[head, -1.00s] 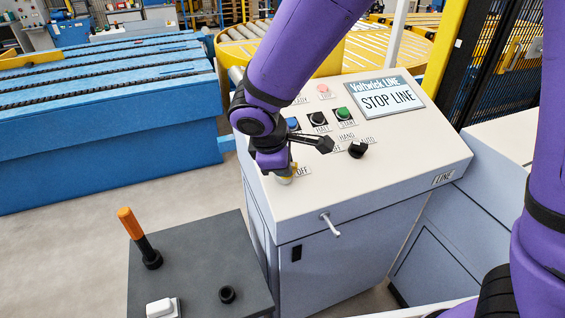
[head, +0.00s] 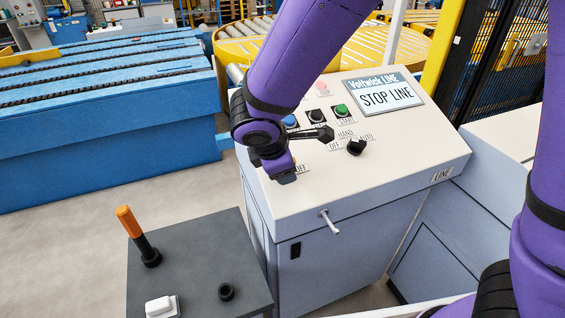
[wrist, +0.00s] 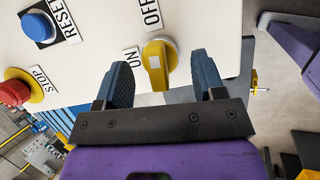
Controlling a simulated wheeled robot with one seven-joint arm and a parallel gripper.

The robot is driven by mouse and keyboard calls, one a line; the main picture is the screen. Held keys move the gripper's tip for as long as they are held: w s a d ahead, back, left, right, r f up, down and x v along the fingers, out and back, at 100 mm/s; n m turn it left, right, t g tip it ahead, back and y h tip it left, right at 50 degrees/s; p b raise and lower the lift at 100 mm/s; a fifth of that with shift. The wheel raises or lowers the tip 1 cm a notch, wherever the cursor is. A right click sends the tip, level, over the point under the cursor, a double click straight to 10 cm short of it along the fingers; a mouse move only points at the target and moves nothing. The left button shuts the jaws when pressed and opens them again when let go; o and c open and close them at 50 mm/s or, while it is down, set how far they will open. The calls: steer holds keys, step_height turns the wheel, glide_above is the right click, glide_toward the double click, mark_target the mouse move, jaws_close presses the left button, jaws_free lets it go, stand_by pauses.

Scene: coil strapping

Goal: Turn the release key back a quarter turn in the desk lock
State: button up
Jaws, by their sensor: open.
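The yellow release key (wrist: 158,65) sits in the sloping desk top in the wrist view. Its bar lies roughly up and down there, with a pale mark near the upper end. The OFF label (wrist: 150,14) is just above it and the ON label (wrist: 131,57) to its left. My gripper (wrist: 161,76) is open, one dark finger on each side of the key, with visible gaps to both. In the head view my gripper (head: 284,174) is low over the left part of the desk and hides the key.
The desk (head: 395,165) carries a black selector knob (head: 356,147), a green button (head: 341,111) and a STOP LINE display (head: 387,96). The wrist view shows a blue reset button (wrist: 38,27) and red stop button (wrist: 14,93). A grey stand with an orange-handled lever (head: 128,222) is front left.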

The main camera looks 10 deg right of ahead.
steer(key=shift+s+d+r, duration=0.1)
steer(key=shift+s+r, duration=0.25)
steer(key=shift+r, duration=0.55)
steer(key=shift+s+d+r, duration=0.1)
steer(key=shift+s+r, duration=0.25)
steer(key=shift+r, duration=0.6)
steer(key=shift+s+d+r, duration=0.1)
steer(key=shift+s+r, duration=0.25)
steer(key=shift+r, duration=0.55)
steer(key=s+d+r+m+y, duration=0.1)
steer(key=s+d+r+m, duration=0.3)
steer(key=d+r+m, duration=0.45)
steer(key=s+d+r+m+y, duration=0.1)
steer(key=s+d+r+m, duration=0.35)
steer(key=d, duration=0.75)
steer(key=s+d+r+m+y, duration=0.1)
steer(key=s+d+r+m, duration=0.1)
steer(key=s+d+m, duration=0.2)
steer(key=s+m, duration=0.2)
steer(key=shift+s+t, duration=0.3)
